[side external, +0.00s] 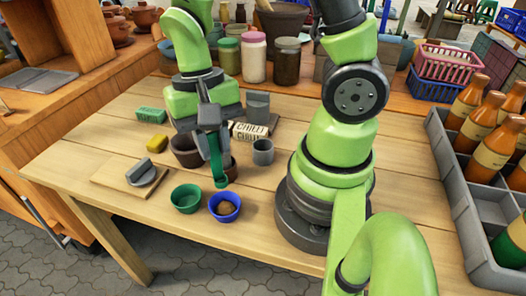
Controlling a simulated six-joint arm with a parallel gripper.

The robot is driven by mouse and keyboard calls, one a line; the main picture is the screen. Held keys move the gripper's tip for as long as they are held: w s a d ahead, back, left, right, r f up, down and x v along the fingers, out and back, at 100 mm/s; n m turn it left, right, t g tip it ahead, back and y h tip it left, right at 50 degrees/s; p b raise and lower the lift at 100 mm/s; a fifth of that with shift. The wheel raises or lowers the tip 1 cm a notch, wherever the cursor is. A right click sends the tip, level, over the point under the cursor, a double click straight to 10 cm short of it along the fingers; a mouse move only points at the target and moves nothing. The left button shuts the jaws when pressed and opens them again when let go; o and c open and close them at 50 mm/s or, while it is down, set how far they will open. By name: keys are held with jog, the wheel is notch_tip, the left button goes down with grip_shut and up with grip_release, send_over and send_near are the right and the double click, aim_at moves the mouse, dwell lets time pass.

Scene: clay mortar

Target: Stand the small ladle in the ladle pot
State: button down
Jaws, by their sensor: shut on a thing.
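My gripper (214,146) points down over the middle of the table and is shut on a teal, long-handled thing, seemingly the small ladle (218,168). The ladle hangs upright with its wider end (221,182) lowest. A dark brown pot (184,152) stands just left of the gripper. A second, reddish-brown pot (232,171) shows partly behind the ladle. I cannot tell which brown pot is the ladle pot. The ladle's lower end appears in front of the reddish-brown one, and I cannot tell whether they touch.
A grey cup (263,152) and a lettered box (252,131) stand to the right. A green bowl (186,199) and a blue bowl (225,207) sit in front. A board (113,178), yellow block (157,144) and green block (150,115) lie left. Jars (254,58) stand behind.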

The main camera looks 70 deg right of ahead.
notch_tip(320, 180, up, 9)
jog(key=s+d+m+t, duration=0.1)
jog(key=s+d+m, duration=0.1)
jog(key=d+m, duration=0.45)
jog(key=s+d+m+t, duration=0.1)
jog(key=s+d+m, duration=0.15)
jog(key=d, duration=0.75)
notch_tip(320, 180, down, 15)
jog(key=w, duration=0.1)
jog(key=shift+f+y, duration=0.15)
jog(key=shift+y, duration=0.15)
dwell(0.4)
jog(key=shift+d, duration=0.1)
